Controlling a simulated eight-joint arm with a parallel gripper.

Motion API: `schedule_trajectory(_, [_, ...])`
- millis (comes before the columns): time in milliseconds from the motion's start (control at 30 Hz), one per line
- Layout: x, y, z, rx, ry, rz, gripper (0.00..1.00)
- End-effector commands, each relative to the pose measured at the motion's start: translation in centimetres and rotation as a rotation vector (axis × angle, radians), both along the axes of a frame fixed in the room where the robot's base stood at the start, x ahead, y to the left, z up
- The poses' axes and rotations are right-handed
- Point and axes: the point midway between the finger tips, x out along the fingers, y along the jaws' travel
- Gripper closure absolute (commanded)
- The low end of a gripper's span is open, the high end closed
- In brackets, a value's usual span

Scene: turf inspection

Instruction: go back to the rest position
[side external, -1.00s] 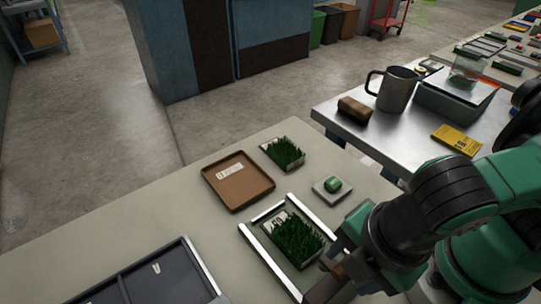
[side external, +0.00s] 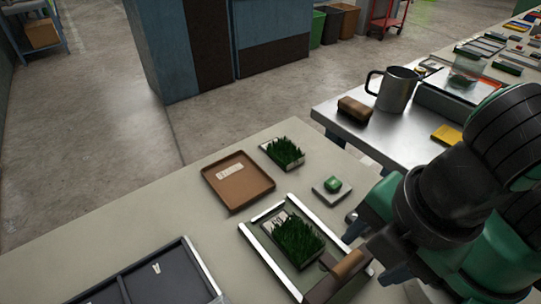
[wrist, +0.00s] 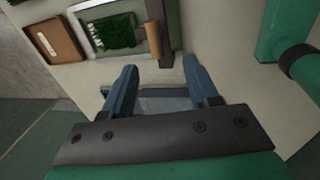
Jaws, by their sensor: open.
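My gripper (side external: 375,252) is at the right of the work table, its blue fingers spread apart. In the wrist view my gripper (wrist: 159,68) is open, with nothing between the fingers. A tool with a cylindrical brown handle (side external: 348,263) lies at the near right end of the metal frame (side external: 263,256), just left of my gripper; the handle (wrist: 153,38) also shows beyond the fingertips in the wrist view. A turf sample (side external: 297,240) with a label sits inside the frame. My arm hides part of the table's right side.
A dark divided tray (side external: 118,292) is at the lower left. A metal table with a mug (side external: 397,91) stands behind my arm.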

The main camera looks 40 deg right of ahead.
Motion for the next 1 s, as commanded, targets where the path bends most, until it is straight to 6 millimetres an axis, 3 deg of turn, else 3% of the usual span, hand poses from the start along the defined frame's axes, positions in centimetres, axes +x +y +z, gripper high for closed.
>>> schedule_trajectory(167, [1.6, -0.2, -0.2, 0.05, -0.005, -0.124, 0.46])
schedule_trajectory(333, [6.5, -1.8, -0.5, 0.209, -0.047, -0.504, 0.46])
schedule_trajectory(500, [11.9, -6.0, -0.3, 0.399, -0.143, -0.946, 0.46])
schedule_trajectory(600, [14.2, -9.0, -0.1, 0.494, -0.212, -1.161, 0.46])
schedule_trajectory(800, [16.2, -13.4, 0.3, 0.607, -0.316, -1.412, 0.46])
schedule_trajectory(1000, [16.5, -14.3, 0.5, 0.629, -0.338, -1.458, 0.46])
